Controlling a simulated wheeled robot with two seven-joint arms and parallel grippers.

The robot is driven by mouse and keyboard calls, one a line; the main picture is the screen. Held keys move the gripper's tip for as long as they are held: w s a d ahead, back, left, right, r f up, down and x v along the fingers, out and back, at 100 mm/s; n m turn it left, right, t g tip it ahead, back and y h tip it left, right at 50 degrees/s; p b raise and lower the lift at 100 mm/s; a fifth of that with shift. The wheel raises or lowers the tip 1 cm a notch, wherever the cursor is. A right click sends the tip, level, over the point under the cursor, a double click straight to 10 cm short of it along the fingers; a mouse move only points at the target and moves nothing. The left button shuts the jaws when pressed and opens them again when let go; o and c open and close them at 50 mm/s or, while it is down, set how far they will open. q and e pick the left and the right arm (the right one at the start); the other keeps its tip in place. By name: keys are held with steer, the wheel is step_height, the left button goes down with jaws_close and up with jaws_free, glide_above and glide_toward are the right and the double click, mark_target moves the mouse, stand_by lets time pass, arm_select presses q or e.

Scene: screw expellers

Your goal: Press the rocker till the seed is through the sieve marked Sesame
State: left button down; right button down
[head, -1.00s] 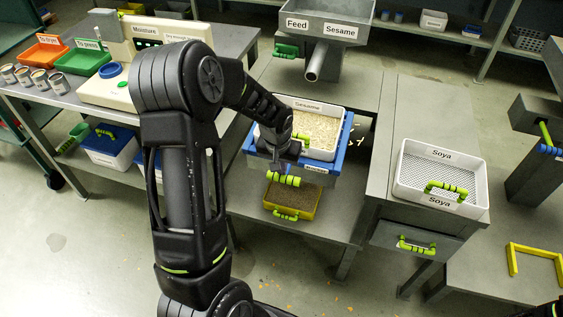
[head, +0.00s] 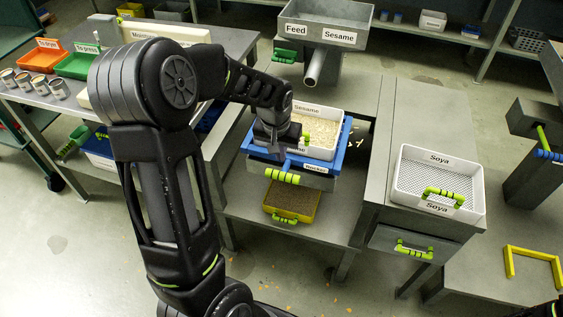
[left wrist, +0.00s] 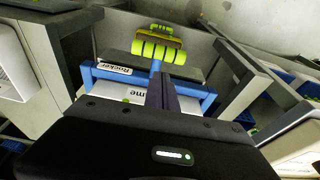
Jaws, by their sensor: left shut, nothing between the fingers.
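The white sieve marked Sesame (head: 331,152) sits in the blue rocker frame (head: 347,158) and still shows pale seed inside. The rocker's green handle (head: 282,176) sticks out at the front; it also shows in the left wrist view (left wrist: 158,52), beside the Rocker label. My left gripper (head: 280,155) is shut and empty, pointing down at the rocker's front, just behind the green handle. Its dark fingers (left wrist: 161,92) lie over the blue handle stem in the left wrist view; contact is unclear. A yellow tray (head: 292,216) with brownish contents stands below. My right gripper is out of view.
The grey Feed hopper (head: 331,12) with its spout hangs behind the rocker. A white Soya sieve (head: 471,205) stands on the bench to the right. Orange and green bins and several cans are at the left. Pale bits lie on the rocker's right side.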

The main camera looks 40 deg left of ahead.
arm_select(q)
steer(key=v, duration=0.4)
steer(key=shift+s+d+r, duration=0.15)
steer(key=shift+s+r, duration=0.05)
steer(key=shift+s, duration=0.05)
steer(key=shift+w, duration=0.1)
stand_by(2.1)
steer(key=w+d+f+m+t+h, duration=0.1)
steer(key=w+d+f+t+h, duration=0.15)
steer(key=w+d+f, duration=0.35)
steer(key=s+d+f, duration=0.4)
steer(key=d+f, duration=0.4)
steer(key=d, duration=0.3)
steer(key=s+d+f+g, duration=0.1)
steer(key=s+d+f, duration=0.3)
steer(key=s, duration=0.3)
steer(key=s+d+f+g+h, duration=0.1)
steer(key=s+d+f+g, duration=0.1)
steer(key=s+d+f, duration=0.3)
steer(key=s+d+f+m+g+h, duration=0.1)
steer(key=s+d+f, duration=0.3)
steer(key=s, duration=0.5)
steer(key=shift+d+f, duration=0.15)
steer(key=shift+f, duration=0.5)
